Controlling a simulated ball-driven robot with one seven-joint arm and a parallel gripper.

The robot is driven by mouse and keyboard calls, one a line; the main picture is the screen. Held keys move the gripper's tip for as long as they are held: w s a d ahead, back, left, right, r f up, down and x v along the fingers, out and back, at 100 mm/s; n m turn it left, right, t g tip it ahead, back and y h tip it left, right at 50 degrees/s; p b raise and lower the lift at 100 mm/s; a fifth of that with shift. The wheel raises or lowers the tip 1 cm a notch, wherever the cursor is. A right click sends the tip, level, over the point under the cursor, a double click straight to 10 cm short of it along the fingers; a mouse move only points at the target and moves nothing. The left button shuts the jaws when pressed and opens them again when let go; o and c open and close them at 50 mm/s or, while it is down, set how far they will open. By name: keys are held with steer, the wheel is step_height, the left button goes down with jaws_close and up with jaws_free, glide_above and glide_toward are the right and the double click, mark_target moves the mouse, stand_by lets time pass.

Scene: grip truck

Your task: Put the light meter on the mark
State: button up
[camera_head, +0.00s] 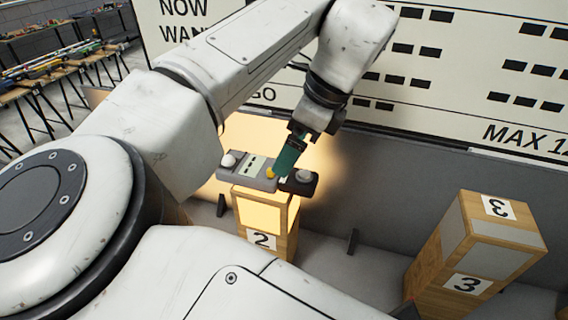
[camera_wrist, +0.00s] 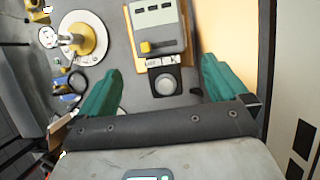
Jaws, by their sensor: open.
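A grey device with a pale panel, which looks like the light meter (camera_head: 248,166), lies on top of the box marked 2 (camera_head: 264,217). It has a white dome at its left end and a yellow knob. I cannot make out the mark.
A wooden box marked 3 (camera_head: 470,255) stands at the right on the grey floor. A large lettered wall panel (camera_head: 430,80) rises behind. Benches with tools (camera_head: 60,65) are at the far left. The wrist view shows a yellow round fixture (camera_wrist: 83,38) at left.

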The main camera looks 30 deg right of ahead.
steer(key=v, duration=0.5)
stand_by(2.2)
